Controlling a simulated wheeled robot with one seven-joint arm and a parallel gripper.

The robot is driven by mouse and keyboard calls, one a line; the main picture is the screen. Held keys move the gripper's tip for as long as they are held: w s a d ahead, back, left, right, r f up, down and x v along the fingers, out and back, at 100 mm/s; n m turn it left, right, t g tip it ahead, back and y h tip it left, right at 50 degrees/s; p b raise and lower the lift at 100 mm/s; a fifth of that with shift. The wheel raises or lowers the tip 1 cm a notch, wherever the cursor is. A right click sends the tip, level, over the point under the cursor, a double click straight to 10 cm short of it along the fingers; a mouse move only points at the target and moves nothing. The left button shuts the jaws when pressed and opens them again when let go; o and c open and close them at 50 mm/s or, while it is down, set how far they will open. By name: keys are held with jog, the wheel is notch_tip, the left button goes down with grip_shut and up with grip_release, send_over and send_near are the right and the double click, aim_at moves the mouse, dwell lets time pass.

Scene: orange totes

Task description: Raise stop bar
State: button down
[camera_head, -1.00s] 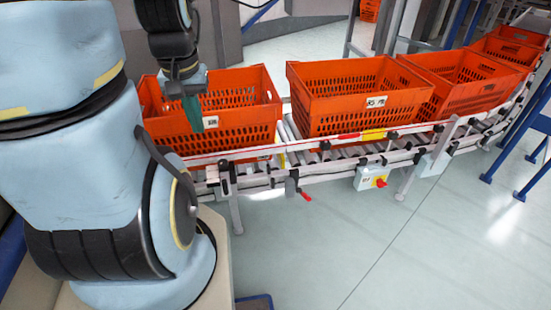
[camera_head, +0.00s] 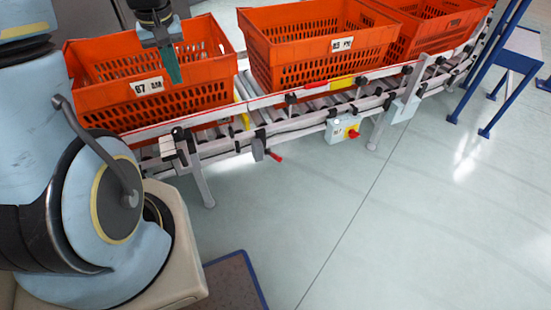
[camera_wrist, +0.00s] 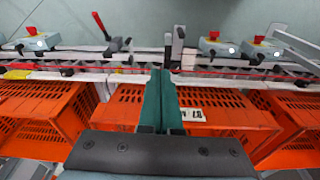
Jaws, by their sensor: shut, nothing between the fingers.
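My gripper (camera_head: 173,68) is shut and empty, its green fingers pointing down at the front-left orange tote (camera_head: 205,100). In the wrist view the closed fingers (camera_wrist: 160,95) show over the tote's front side, beside its white label. A narrow yellow bar (camera_head: 241,122) shows at the gap between the two nearest totes; I cannot tell surely if it is the stop bar. A lever with a red handle (camera_head: 275,157) hangs below the conveyor's front rail, right of my gripper. A red handle also shows in the wrist view (camera_wrist: 100,24).
More orange totes (camera_head: 320,66) stand along the curving roller conveyor (camera_head: 318,103). A grey box with a red knob (camera_head: 343,131) is fixed below the front rail. A blue-framed stand (camera_head: 522,45) is at the right. The floor (camera_head: 400,230) in front is clear.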

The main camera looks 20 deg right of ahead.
jog(key=w+d+f+b, duration=0.4)
jog(key=d+f+b, duration=0.4)
jog(key=d+f, duration=0.75)
jog(key=b, duration=0.6)
send_over(273, 155)
jog(key=d, duration=0.2)
notch_tip(273, 155, down, 11)
jog(key=shift+a+f+t+y, duration=0.1)
jog(key=shift+a+t+y, duration=0.05)
jog(key=shift+t+y, duration=0.15)
jog(key=shift+f, duration=0.15)
jog(key=f, duration=0.3)
jog(key=w+f, duration=0.1)
jog(key=f, duration=0.2)
jog(key=f+b, duration=0.1)
jog(key=f, duration=0.3)
jog(key=shift+w+a, duration=0.3)
jog(key=shift+w, duration=0.05)
jog(key=shift+s+f, duration=0.75)
jog(key=shift+f, duration=0.15)
jog(key=shift+s+a+f, duration=0.1)
jog(key=shift+s+f, duration=0.3)
jog(key=shift+f, duration=0.15)
jog(key=shift+s+f, duration=0.1)
